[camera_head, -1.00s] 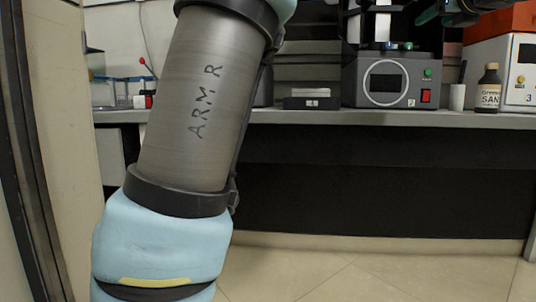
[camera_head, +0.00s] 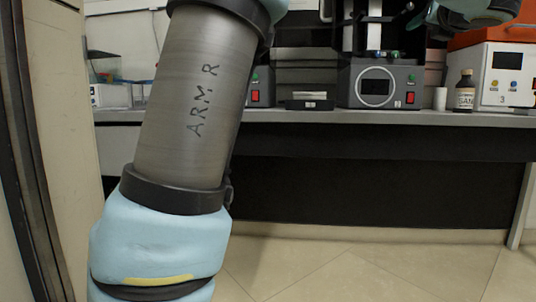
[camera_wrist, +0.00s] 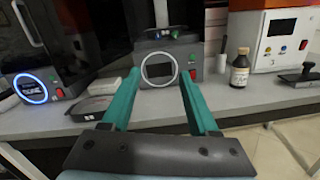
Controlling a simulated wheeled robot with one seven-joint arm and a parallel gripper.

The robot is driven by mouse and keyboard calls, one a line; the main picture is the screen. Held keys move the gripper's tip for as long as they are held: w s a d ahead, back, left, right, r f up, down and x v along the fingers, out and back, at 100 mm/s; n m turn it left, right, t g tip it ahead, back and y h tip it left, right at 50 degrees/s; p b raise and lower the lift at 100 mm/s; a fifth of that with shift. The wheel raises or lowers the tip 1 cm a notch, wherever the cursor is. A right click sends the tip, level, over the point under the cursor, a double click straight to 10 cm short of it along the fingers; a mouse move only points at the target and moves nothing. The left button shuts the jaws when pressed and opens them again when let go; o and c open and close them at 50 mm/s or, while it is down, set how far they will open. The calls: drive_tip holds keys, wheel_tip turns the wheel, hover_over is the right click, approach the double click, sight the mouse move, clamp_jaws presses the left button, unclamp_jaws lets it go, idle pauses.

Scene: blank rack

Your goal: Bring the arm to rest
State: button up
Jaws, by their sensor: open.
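My gripper (camera_wrist: 156,82) shows in the wrist view with two long teal fingers spread wide apart and nothing between them. Its fingertips are in front of a grey device with a round white-ringed display (camera_wrist: 159,69), which stands on the grey bench (camera_wrist: 235,104). I cannot tell the exact gap between fingers and device. In the head view my arm, marked "ARM R", crosses the left half, and a dark and teal part of my arm's far end shows at the top right. The fingers are not clear there.
A brown bottle (camera_head: 465,90), a white cup (camera_head: 440,98) and a white box with an orange top (camera_head: 507,76) stand right on the bench. A small dark tray (camera_wrist: 91,108) and a device with a blue-lit ring (camera_wrist: 31,89) are left of the fingers. Open floor (camera_head: 370,270) lies before the bench.

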drive_tip(key=w+a+f+m+g+h+p, duration=0.3)
drive_tip(key=w+a+f+m, duration=0.55)
drive_tip(key=m, duration=0.65)
drive_tip(key=a+f+m+g+y+p, duration=0.1)
drive_tip(key=a+f+m+g, duration=0.1)
drive_tip(key=a+f+m, duration=0.45)
drive_tip(key=a+f+m+g+p, duration=0.1)
drive_tip(key=a+f+m+g, duration=0.15)
drive_tip(key=f, duration=0.65)
drive_tip(key=s+a+f+m+g+y+p, duration=0.2)
drive_tip(key=s+a+f+m+g, duration=0.25)
drive_tip(key=s+a+f, duration=0.65)
drive_tip(key=s+a+f+m+g+y+p, duration=0.1)
drive_tip(key=s+a+f+m+g+y, duration=0.3)
drive_tip(key=s+a+f, duration=0.7)
drive_tip(key=a+r+p, duration=0.1)
drive_tip(key=r+p, duration=1.8)
drive_tip(key=r, duration=0.1)
drive_tip(key=w+a+r+g+h+p, duration=0.1)
drive_tip(key=a+r+p, duration=0.1)
drive_tip(key=r+p, duration=1.7)
wheel_tip(320, 180, up, 2)
drive_tip(key=shift+w+r, duration=0.25)
